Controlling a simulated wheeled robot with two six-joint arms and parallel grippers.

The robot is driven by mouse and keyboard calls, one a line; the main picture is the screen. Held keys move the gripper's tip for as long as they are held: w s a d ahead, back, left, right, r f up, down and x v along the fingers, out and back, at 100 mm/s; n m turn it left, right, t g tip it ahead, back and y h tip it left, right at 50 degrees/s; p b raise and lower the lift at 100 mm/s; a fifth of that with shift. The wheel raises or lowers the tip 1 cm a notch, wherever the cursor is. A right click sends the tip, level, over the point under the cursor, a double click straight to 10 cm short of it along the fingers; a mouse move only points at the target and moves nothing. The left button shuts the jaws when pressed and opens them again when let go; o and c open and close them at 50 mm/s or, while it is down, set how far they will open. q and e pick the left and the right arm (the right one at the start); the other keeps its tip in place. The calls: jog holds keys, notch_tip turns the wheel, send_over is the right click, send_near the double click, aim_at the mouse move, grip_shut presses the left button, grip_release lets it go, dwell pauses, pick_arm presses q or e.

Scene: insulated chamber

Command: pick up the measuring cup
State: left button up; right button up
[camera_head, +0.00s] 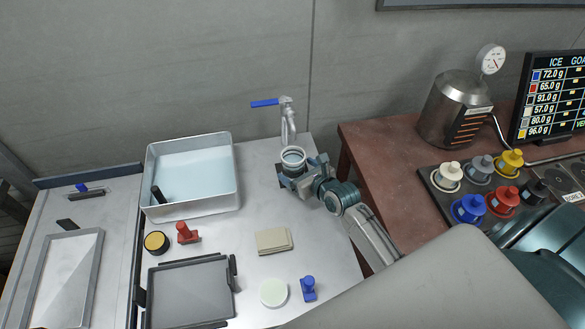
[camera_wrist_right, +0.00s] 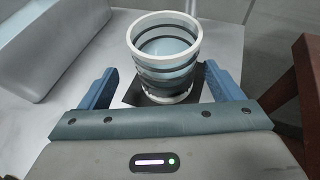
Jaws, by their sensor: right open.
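The measuring cup (camera_head: 293,157) is a pale, round cup with dark bands and light blue contents. It stands upright below the tap on the metal table, on a dark square patch. My right gripper (camera_head: 293,174) is at the cup. In the right wrist view the cup (camera_wrist_right: 165,58) stands between the two blue fingers of my right gripper (camera_wrist_right: 160,85), which are open with a gap on each side. My left gripper is not in view.
A tap (camera_head: 288,120) with a blue lever rises behind the cup. A metal basin of water (camera_head: 238,190) stands to the left. A tan cloth (camera_head: 274,241), red stamp-like object (camera_head: 186,234) and blue one (camera_head: 308,289) lie nearer. A brown table (camera_head: 385,150) adjoins on the right.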

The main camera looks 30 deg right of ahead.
aim_at(288, 161)
jog(key=shift+w+f, duration=0.1)
jog(key=shift+w, duration=0.2)
jog(key=x, duration=0.2)
jog(key=p+x, duration=0.1)
jog(key=x, duration=0.1)
jog(key=shift+d, duration=0.35)
jog(key=shift+w+f, duration=0.25)
jog(key=shift+w, duration=0.05)
jog(key=shift+s+r, duration=0.1)
jog(key=shift+s, duration=0.05)
jog(key=c, duration=1.2)
jog(key=shift+r, duration=0.15)
